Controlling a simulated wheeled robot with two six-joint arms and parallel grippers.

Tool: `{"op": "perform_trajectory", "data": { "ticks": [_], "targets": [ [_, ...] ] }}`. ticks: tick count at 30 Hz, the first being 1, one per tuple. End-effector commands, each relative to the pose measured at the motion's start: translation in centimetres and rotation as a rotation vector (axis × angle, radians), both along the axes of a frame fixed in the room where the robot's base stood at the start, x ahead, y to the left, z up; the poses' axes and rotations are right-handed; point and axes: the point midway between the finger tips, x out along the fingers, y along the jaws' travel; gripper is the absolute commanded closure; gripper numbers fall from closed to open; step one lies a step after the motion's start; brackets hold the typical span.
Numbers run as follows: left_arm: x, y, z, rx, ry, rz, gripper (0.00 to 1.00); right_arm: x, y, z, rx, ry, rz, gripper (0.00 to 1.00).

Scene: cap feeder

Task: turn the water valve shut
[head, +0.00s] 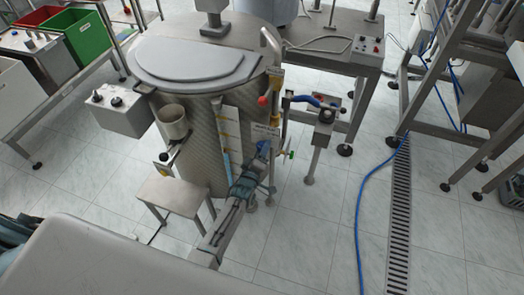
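A steel vat (204,120) with a grey lid stands in the middle of the head view. Small valve parts sit on its right side: a red knob (263,100), a curved blue handle (302,99) and a small green handle (291,154). I cannot tell for sure which is the water valve, or how far it is turned. My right gripper is not in view.
A small steel stool (172,194) stands in front of the vat, left of my arm. A control box (119,108) and a cup-like holder (172,122) stick out on the left. A blue hose (361,215) lies on the floor, beside a drain grate (400,215). The floor right of the vat is partly clear.

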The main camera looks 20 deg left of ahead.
Motion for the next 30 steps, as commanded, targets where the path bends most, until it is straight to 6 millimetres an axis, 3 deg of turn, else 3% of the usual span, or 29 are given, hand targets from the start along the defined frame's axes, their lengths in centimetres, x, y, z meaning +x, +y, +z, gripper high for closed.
{"op": "perform_trajectory", "data": {
  "ticks": [12,24,30],
  "targets": [
    [-0.7,0.0,-0.1,0.002,0.001,0.000,0.35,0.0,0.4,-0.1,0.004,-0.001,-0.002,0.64],
    [-7.6,0.3,-0.2,0.002,0.002,0.000,0.35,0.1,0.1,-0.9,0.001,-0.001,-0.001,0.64],
    [-10.1,0.4,-0.1,0.001,0.001,0.000,0.35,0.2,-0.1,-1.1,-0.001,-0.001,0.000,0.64]
  ]
}}
